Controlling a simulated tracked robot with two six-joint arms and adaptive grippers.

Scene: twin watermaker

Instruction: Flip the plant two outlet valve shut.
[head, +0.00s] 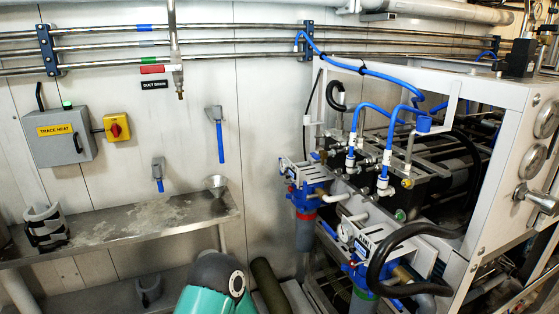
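No label reading plant two is legible, so I cannot tell which part is the plant two outlet valve. A watermaker frame (507,95) stands at the right, with blue hoses (375,72) running into white fittings (350,157). On the wall, a longer blue handle (220,142) and a shorter blue handle (159,185) hang down from grey brackets. Neither of my grippers shows in the head view.
A metal shelf (130,228) runs along the wall, with a small funnel (216,184) at its right end. A black hose (385,245) loops at the frame's front.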

